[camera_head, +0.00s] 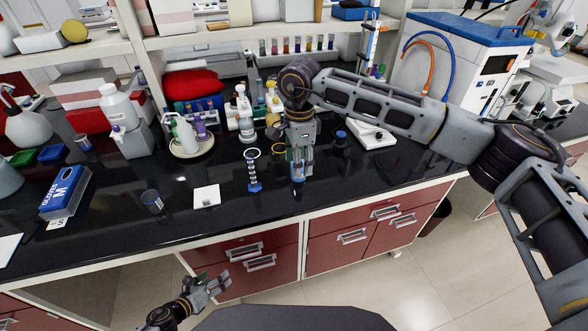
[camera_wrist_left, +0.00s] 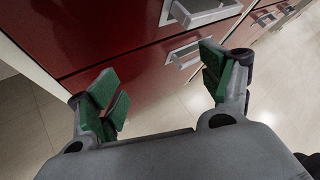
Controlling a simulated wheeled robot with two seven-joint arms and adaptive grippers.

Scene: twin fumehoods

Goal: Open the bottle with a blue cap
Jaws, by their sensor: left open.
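My right gripper (camera_head: 299,165) points down over the front of the black bench. A blue-topped item (camera_head: 297,179) shows at its fingertips; I cannot tell whether the fingers grip it. A dark bottle with a blue cap (camera_head: 341,136) stands just right of that gripper. Another small blue-topped container (camera_head: 152,200) stands at the bench's front left. My left gripper (camera_head: 214,283) is low, below the bench edge, in front of the red drawers. In the left wrist view, its green-padded fingers (camera_wrist_left: 165,86) are wide apart with nothing between them.
The black bench (camera_head: 110,235) has clear room at its front left. Red drawers (camera_head: 240,262) with metal handles are below. Bottles and racks crowd the back.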

